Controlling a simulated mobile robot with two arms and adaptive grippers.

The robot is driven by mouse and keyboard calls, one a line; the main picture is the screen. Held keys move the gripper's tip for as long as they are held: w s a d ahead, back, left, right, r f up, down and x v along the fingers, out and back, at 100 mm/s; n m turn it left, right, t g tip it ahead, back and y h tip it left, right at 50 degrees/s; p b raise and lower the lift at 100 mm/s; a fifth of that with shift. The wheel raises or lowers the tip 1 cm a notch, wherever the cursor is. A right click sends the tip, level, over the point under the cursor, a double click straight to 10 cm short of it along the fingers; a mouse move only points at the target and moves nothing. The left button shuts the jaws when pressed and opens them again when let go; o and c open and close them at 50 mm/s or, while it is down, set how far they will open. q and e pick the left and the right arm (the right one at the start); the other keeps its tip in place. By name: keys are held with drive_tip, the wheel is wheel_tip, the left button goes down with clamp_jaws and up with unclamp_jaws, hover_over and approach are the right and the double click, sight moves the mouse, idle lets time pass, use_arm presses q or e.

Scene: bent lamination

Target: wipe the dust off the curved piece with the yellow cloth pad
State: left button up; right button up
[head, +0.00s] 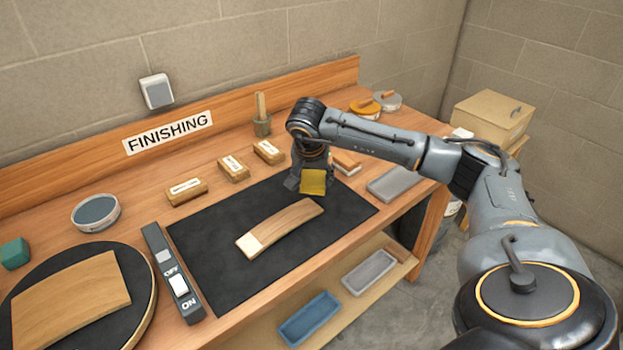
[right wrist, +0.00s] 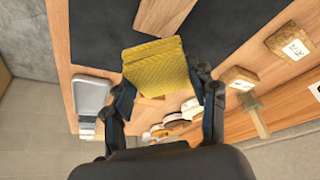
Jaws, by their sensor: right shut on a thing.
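The curved piece (head: 280,228) is a bent strip of light wood lying on the black mat (head: 213,262). Its near left end looks paler than the rest. Its far end also shows at the top of the right wrist view (right wrist: 160,14). My right gripper (head: 312,182) is shut on the yellow cloth pad (head: 313,183) and holds it near the mat's back edge, beyond the curved piece's right end. My left gripper is not in view.
Several labelled wooden blocks (head: 187,191) stand behind the mat. A switch box (head: 172,272) marked OFF and ON lies along its left edge. A round turntable (head: 140,290) holds another curved board. A grey tray (head: 395,182) is at the right. The mat around the piece is clear.

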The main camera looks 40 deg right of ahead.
drive_tip(key=shift+r+p, duration=0.45)
drive_tip(key=shift+r, duration=0.7)
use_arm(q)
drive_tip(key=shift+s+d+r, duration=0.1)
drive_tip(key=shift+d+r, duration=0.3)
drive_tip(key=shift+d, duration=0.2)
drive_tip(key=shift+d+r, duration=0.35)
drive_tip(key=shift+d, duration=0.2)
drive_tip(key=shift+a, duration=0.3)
use_arm(e)
drive_tip(key=shift+a, duration=0.1)
